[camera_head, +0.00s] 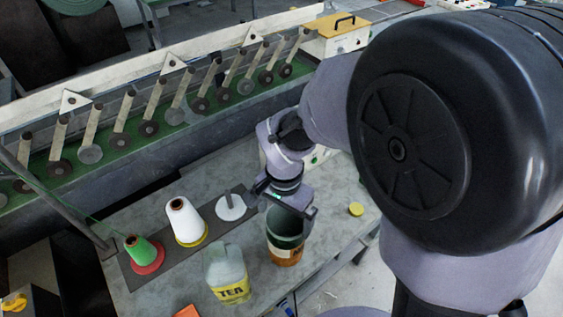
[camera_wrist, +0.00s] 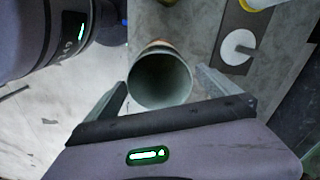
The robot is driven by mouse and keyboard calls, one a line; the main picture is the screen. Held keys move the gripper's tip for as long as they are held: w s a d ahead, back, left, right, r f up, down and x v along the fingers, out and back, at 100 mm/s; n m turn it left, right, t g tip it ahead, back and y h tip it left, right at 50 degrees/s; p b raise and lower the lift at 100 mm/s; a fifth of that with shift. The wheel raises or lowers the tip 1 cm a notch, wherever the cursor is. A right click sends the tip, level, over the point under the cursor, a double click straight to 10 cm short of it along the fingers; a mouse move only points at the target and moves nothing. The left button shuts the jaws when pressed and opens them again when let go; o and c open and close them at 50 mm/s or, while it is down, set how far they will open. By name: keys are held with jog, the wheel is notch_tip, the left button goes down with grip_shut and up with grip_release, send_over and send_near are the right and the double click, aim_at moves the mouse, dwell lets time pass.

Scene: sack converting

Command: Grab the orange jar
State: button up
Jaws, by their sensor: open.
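The orange jar (camera_head: 285,254) stands upright on the grey table near its right edge. It has an orange band low on its side and a wide open mouth with a dark green-grey inside. My gripper (camera_head: 288,207) is at the jar's top in the head view and partly covers the rim. In the wrist view the jar (camera_wrist: 160,83) lies ahead between the two spread fingers of my gripper (camera_wrist: 163,84). The fingers are open, with a gap visible on both sides of the jar. I cannot tell how far the fingertips reach along it.
A white cone spool (camera_head: 186,222), a green one (camera_head: 142,250) and an empty white disc holder (camera_head: 231,207) stand behind left.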

aim_at(284, 252)
notch_tip(284, 252, down, 7)
jog(key=b, duration=0.3)
jog(key=shift+d, duration=0.2)
jog(key=shift+w+f, duration=0.1)
jog(key=c, duration=1.9)
